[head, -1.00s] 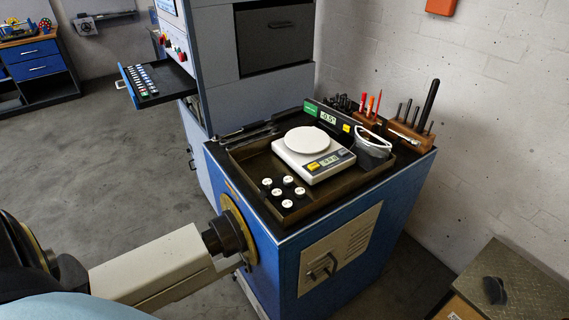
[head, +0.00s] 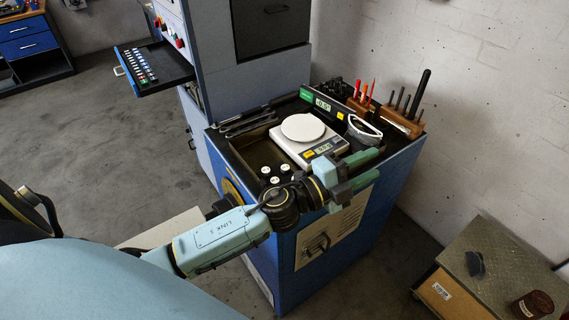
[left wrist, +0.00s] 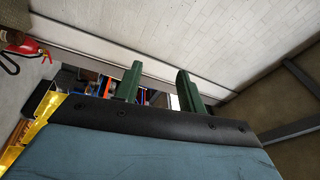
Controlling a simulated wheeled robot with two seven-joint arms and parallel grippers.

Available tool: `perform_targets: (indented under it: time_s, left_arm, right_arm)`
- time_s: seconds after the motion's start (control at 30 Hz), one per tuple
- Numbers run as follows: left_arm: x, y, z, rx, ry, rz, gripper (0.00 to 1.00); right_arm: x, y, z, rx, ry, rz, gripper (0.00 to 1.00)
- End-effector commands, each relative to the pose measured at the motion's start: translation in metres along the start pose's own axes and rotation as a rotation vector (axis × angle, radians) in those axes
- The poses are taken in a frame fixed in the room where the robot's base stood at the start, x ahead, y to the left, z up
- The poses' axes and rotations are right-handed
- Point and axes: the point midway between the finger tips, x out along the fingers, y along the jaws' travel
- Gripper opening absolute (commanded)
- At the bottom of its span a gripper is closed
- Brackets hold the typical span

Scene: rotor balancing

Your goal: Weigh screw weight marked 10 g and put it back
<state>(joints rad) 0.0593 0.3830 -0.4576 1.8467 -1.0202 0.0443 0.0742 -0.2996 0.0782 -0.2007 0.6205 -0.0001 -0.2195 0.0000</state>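Several black screw weights with white tops (head: 265,171) stand in the tray (head: 247,154) on the blue cabinet, left of the scale. Their markings are too small to read, and my left arm hides part of the group. The scale (head: 325,148) has an empty round white pan (head: 302,127) and a lit display that I cannot read. My left gripper (head: 378,164) is over the cabinet's front edge, right of the weights and in front of the scale. Its green fingers are apart with nothing between them; they also show apart in the left wrist view (left wrist: 159,88). My right gripper is not in view.
A green-and-black display unit (head: 326,104), a cup with a white-rimmed item (head: 363,130) and wooden tool holders (head: 402,123) stand behind and right of the scale. A low box (head: 500,265) stands at lower right.

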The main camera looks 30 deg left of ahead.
Motion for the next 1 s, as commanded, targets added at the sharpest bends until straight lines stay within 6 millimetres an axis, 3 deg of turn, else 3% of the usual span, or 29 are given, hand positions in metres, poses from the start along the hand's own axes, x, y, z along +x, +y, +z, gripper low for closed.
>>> perform_targets:
  time_s: [0.03, 0.13, 0.27, 0.37, 0.47, 0.6, 0.7, 0.8, 1.0]
  left_arm:
    - [0.01, -0.003, -0.016, 0.127, 0.136, 0.028, 0.4]
    - [0.015, 0.013, -0.042, 0.369, 0.398, 0.132, 0.4]
    - [0.0, 0.049, -0.041, 0.664, 0.692, 0.362, 0.4]
    - [-0.022, 0.073, -0.009, 0.867, 0.866, 0.608, 0.4]
    - [-0.051, 0.083, 0.043, 1.02, 0.978, 0.894, 0.4]
    - [-0.088, 0.069, 0.112, 1.141, 1.033, 1.261, 0.4]
    - [-0.107, 0.054, 0.144, 1.17, 1.032, 1.442, 0.4]
    - [-0.118, 0.043, 0.161, 1.179, 1.024, 1.544, 0.4]
    - [-0.124, 0.045, 0.169, 1.179, 1.022, 1.586, 0.4]
  right_arm:
    - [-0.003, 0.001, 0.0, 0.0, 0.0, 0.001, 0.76]
    - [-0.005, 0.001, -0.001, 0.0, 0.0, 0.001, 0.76]
    - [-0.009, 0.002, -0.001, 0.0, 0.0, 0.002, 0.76]
    - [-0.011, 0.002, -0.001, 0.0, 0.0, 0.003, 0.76]
    - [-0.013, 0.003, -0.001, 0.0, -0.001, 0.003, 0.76]
    - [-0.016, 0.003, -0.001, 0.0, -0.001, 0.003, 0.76]
    - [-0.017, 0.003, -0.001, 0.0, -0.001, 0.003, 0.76]
    - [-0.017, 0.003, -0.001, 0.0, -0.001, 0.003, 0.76]
    - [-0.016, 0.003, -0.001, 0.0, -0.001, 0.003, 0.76]
